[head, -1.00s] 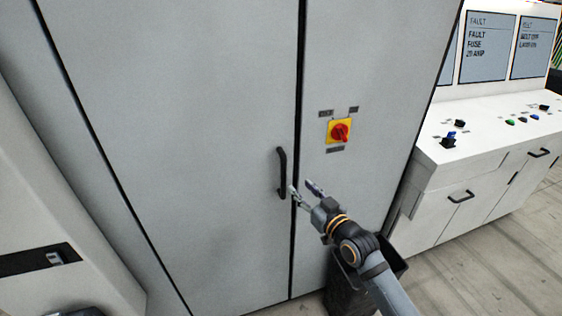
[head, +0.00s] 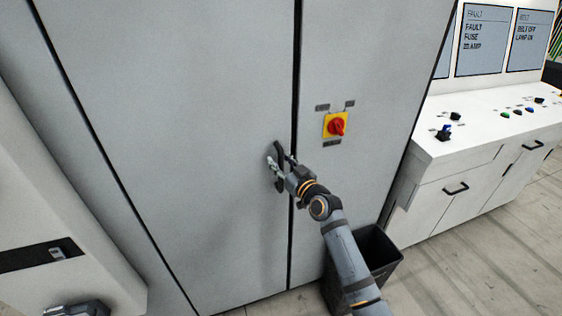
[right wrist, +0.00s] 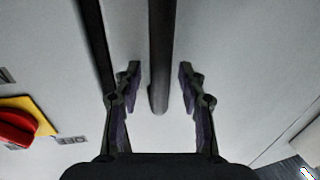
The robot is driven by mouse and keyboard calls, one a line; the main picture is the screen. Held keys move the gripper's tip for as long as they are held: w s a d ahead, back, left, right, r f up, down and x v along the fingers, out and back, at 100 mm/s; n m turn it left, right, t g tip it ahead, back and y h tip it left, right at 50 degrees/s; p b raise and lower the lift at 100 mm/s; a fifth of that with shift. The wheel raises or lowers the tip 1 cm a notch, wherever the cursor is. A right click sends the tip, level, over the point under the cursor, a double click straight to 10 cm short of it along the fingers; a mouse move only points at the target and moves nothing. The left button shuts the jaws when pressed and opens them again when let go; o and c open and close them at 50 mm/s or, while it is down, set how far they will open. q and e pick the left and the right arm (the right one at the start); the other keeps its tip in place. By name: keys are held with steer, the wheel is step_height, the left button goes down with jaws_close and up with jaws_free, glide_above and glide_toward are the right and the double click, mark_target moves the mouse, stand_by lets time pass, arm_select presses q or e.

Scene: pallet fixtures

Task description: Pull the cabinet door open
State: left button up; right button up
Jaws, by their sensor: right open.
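The grey cabinet door (head: 190,120) is closed, with a dark seam along its right side. Its black vertical handle (head: 281,152) is partly hidden by my right gripper (head: 277,168). In the right wrist view, the handle (right wrist: 161,60) stands between the two fingers of my right gripper (right wrist: 160,90). The fingers are open, with a gap on each side of the handle. In the head view, a dark piece at the bottom left edge (head: 75,309) may be part of my left arm; no left gripper fingers show.
A red rotary switch on a yellow plate (head: 337,125) is on the panel right of the seam and shows in the right wrist view (right wrist: 22,125). A dark bin (head: 385,250) stands on the floor below my right arm. A white control desk (head: 480,150) stands at the right.

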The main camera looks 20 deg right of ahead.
steer(key=shift+c, duration=0.4)
jaws_close()
steer(key=shift+w, duration=0.1)
